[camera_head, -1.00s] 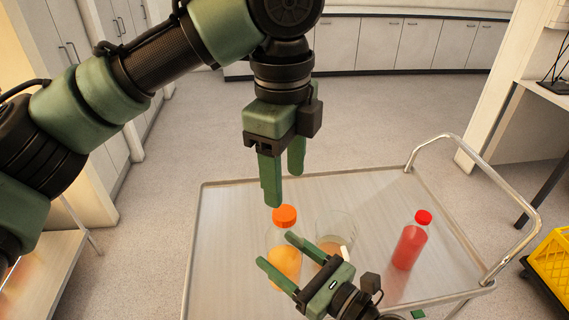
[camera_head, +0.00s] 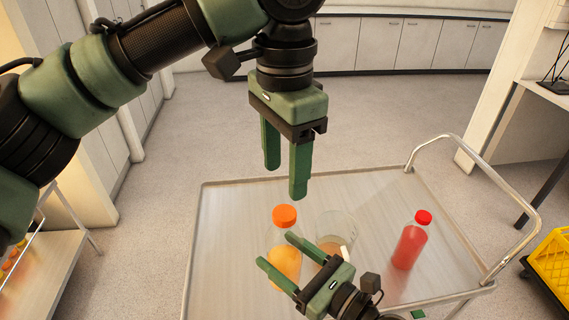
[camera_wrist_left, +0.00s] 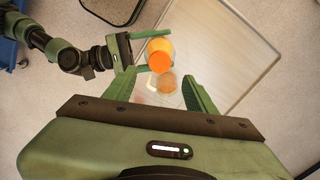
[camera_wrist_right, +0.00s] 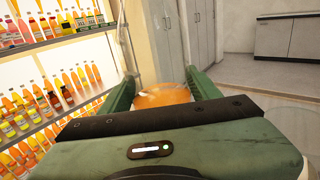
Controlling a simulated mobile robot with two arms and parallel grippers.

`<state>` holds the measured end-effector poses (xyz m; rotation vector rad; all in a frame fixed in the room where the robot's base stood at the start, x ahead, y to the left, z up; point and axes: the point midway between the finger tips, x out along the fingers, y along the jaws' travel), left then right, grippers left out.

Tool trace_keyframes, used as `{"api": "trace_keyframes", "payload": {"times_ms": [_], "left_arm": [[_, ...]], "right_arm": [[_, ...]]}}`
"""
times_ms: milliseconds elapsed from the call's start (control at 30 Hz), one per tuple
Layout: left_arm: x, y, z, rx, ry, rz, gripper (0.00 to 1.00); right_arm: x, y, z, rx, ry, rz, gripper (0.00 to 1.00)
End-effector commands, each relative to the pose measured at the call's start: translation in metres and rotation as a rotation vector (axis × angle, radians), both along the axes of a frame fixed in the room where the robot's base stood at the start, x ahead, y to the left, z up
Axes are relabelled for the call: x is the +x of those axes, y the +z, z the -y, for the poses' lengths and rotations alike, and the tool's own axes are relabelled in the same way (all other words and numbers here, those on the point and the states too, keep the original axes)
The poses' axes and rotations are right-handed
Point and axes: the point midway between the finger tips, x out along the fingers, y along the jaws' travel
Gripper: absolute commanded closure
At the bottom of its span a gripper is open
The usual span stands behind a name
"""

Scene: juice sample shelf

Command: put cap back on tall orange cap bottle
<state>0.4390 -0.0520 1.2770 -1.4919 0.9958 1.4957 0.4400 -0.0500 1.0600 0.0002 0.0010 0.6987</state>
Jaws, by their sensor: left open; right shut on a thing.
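The clear bottle of orange juice (camera_head: 285,262) stands upright on the metal cart. The orange cap (camera_head: 284,216) sits on its top; whether it is tightened I cannot tell. My right gripper (camera_head: 276,250) is shut on the bottle's body, and the juice also shows between its fingers in the right wrist view (camera_wrist_right: 165,97). My left gripper (camera_head: 285,182) is open and empty, pointing down above the cap without touching it. In the left wrist view the cap (camera_wrist_left: 160,62) lies beyond and between the open fingers.
A beaker (camera_head: 336,235) with brownish liquid stands just right of the bottle, partly behind my right gripper. A red-capped bottle of red juice (camera_head: 411,243) stands farther right. The cart (camera_head: 375,185) has a raised rim and is bare at the back. A yellow crate (camera_head: 553,262) is at right.

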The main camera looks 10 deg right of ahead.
Motion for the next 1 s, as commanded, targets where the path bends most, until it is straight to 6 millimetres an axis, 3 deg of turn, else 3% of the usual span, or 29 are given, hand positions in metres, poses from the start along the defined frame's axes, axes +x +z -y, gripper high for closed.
{"api": "trace_keyframes", "payload": {"times_ms": [167, 600, 1000], "left_arm": [[0.0, -0.011, 0.0, 0.002, -0.002, -0.001, 0.44], [0.0, -0.072, -0.001, 0.001, -0.002, -0.001, 0.44], [0.0, -0.08, 0.0, -0.001, -0.002, 0.0, 0.44]], "right_arm": [[0.0, 0.001, 0.0, 0.001, 0.0, 0.002, 1.0], [0.0, 0.001, 0.0, 0.002, 0.0, 0.002, 1.0], [0.0, 0.001, 0.0, 0.002, 0.0, 0.002, 1.0]]}}
